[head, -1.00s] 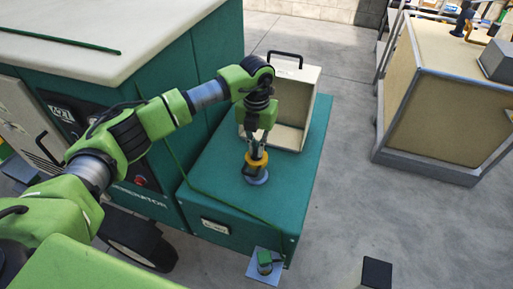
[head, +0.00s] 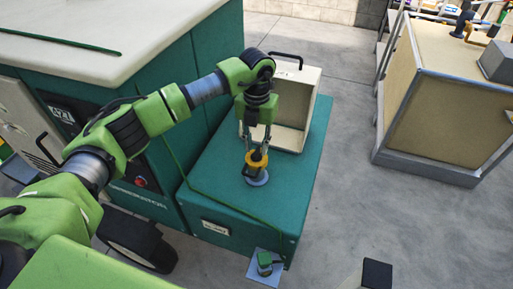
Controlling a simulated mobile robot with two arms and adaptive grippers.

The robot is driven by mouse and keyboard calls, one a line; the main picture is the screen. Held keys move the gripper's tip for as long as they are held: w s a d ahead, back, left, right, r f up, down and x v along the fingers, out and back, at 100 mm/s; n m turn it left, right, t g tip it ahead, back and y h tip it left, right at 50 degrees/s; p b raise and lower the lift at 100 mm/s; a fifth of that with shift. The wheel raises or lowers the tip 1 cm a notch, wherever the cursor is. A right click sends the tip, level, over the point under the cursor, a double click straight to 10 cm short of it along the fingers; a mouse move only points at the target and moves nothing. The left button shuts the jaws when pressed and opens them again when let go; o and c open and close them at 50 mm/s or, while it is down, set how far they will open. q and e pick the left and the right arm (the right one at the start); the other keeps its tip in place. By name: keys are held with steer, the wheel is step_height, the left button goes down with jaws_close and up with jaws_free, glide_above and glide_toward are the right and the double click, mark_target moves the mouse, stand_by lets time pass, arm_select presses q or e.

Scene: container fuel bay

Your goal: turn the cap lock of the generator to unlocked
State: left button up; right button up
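The generator (head: 205,175) is a teal housing with a lower deck. On the deck stands a yellow cap (head: 255,167) with a dark top, on a round grey-blue base (head: 257,180). My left gripper (head: 257,150) points down from above, with its fingers on either side of the cap's dark top. The fingers look close to it, but at this size I cannot tell whether they press on it. The lock's markings are too small to read. My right gripper is not in view.
An open cream box or lid with a black handle (head: 286,56) stands behind the cap. A green cord (head: 215,200) runs across the deck. A tan tank in a grey frame (head: 440,100) stands at the right, with clear concrete floor between.

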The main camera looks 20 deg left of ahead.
mark_target(257, 151)
arm_select(q)
step_height(257, 151, up, 10)
stand_by(0.3)
stand_by(0.3)
